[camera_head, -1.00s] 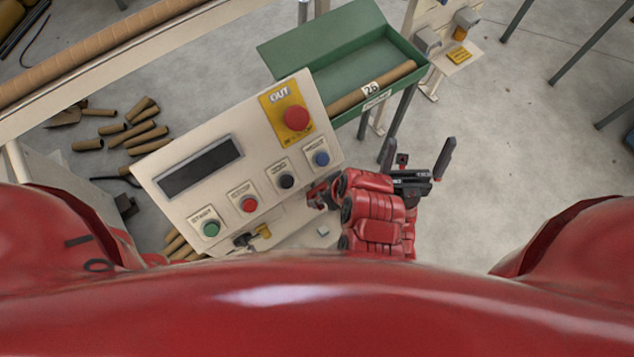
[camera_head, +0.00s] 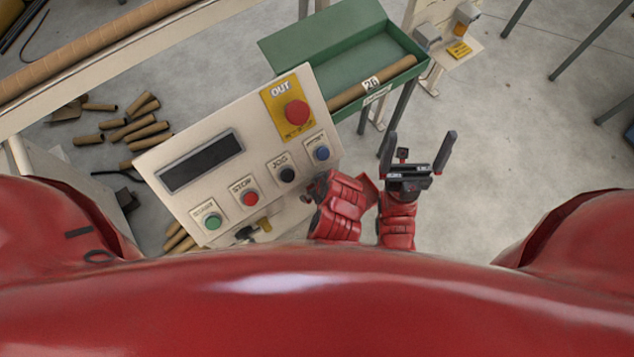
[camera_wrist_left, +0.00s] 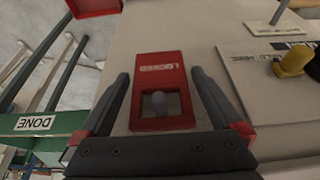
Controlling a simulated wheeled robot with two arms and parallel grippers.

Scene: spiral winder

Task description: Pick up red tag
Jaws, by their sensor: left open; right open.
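The red tag (camera_wrist_left: 160,65) shows in the left wrist view as a flat red plate with upside-down white lettering and a window. A grey peg head shows in the window, and the tag lies against a beige panel. My left gripper (camera_wrist_left: 160,76) is open, with one dark finger on each side of the tag and visible gaps to it. In the head view I cannot make out the tag or the left fingers. My right gripper (camera_head: 419,150) is open and empty, to the right of the control panel (camera_head: 185,120).
The panel carries a red knob (camera_head: 297,112) and several push buttons. A green tray (camera_head: 350,60) with a cardboard tube (camera_head: 345,96) stands behind it. In the left wrist view a yellow knob (camera_wrist_left: 294,61) sits to the right. Open floor lies right of my right gripper.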

